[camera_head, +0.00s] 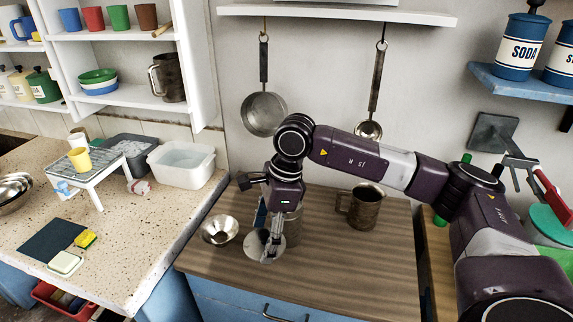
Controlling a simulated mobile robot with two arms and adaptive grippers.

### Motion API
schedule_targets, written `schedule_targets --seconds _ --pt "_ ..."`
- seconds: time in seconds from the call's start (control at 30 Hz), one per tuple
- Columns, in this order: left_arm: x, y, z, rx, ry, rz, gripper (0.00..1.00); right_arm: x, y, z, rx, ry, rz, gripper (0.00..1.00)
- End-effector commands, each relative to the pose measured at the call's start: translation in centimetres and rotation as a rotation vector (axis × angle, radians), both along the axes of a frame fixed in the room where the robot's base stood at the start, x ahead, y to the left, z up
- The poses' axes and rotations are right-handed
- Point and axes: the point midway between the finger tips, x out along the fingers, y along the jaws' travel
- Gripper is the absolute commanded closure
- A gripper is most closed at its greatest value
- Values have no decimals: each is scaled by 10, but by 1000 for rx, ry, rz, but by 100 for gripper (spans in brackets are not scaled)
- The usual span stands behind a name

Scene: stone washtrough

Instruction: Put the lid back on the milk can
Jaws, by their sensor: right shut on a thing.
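My right gripper (273,236) reaches down over the wooden worktop and is shut on a round grey metal lid (255,247). The lid looks tilted, its round face partly covered by the fingers. A grey metal can (295,224) stands just behind and to the right of the gripper, and looks like the milk can. My gripper hides much of it, including its mouth. I cannot tell whether the lid touches it. My left gripper is out of view.
A small metal bowl or funnel (219,231) lies left of the lid. A brown metal jug (366,206) stands to the right. A pan (264,114) and a ladle (370,128) hang on the wall behind. The worktop (350,262) is clear at front right.

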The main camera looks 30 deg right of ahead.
Motion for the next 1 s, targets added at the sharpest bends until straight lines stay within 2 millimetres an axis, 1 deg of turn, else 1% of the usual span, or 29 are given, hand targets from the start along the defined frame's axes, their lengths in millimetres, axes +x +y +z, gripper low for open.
schedule_targets --seconds 0.03,0.2,0.3,0.57,0.8,0.9,1.0 --pt "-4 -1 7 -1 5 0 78 6 -5 6 -1 -1 -103 51" --pt "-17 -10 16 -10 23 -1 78 26 -21 16 0 -1 -464 51" --pt "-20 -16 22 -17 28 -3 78 37 -31 21 0 0 -674 51" --pt "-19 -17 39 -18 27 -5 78 66 -62 38 -1 -1 -1239 51" --pt "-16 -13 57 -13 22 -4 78 89 -96 54 0 1 -1800 51" --pt "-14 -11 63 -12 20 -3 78 97 -110 60 1 1 -2006 51" --pt "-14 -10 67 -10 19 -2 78 102 -121 64 1 2 -2167 51"
